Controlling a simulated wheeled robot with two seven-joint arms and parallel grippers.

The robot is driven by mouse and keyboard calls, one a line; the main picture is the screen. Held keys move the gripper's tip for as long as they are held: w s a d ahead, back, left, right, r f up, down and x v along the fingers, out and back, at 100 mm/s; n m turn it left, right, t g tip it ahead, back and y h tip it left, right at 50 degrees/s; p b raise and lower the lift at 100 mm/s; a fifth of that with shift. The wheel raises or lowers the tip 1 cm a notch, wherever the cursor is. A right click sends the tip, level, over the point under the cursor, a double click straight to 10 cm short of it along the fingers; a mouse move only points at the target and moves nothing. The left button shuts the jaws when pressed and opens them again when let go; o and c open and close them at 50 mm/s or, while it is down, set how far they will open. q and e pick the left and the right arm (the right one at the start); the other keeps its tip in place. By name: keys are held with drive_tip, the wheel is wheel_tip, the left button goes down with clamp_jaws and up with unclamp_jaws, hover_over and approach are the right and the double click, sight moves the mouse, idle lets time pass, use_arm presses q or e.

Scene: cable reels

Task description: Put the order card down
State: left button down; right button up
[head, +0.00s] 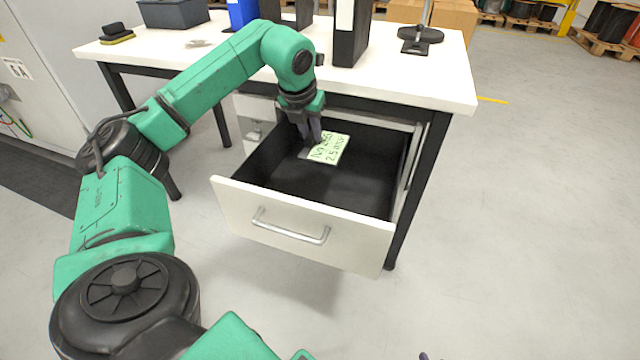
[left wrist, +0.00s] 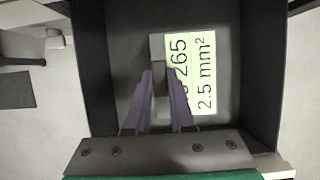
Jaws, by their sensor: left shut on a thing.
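The order card (head: 328,149) is pale green with dark writing, and "265" and "2.5 mm²" can be read on it in the left wrist view (left wrist: 204,75). It is inside the open drawer (head: 300,222), low over the black floor; I cannot tell whether it touches the floor. My left gripper (head: 312,142) reaches down into the drawer from above and is shut on the card's left side, by a grey part (left wrist: 157,48). In the left wrist view its fingers (left wrist: 160,85) hide some of the card. Only a small dark tip, perhaps my right gripper, shows at the head view's bottom edge.
The drawer hangs pulled out under a white desk (head: 420,75), its front panel and handle (head: 290,228) towards me. The desk edge is close behind my left wrist. A black-and-white binder (head: 350,35) stands on the desk. The rest of the drawer floor looks empty.

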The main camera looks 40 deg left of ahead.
sight(303, 157)
use_arm(q)
wheel_tip(303, 157, down, 16)
drive_tip(key=b, duration=0.5)
drive_tip(key=shift+f, duration=0.1)
use_arm(e)
wheel_tip(303, 157, down, 6)
drive_tip(key=a+t, duration=0.1)
drive_tip(key=t, duration=0.1)
drive_tip(key=shift+a+m+y, duration=0.15)
drive_tip(key=shift+m+y, duration=0.15)
drive_tip(key=shift+m, duration=0.1)
drive_tip(key=shift+s+f, duration=0.1)
use_arm(q)
drive_tip(key=c, duration=0.8)
unclamp_jaws()
drive_tip(key=p+v, duration=0.4)
drive_tip(key=v, duration=0.7)
drive_tip(key=shift+d+r, duration=0.1)
drive_tip(key=shift+r, duration=0.25)
drive_tip(key=shift+s+r, duration=0.1)
drive_tip(key=shift+r, duration=0.15)
use_arm(e)
drive_tip(key=shift+g, duration=0.4)
wheel_tip(303, 157, up, 5)
drive_tip(key=shift+f, duration=0.1)
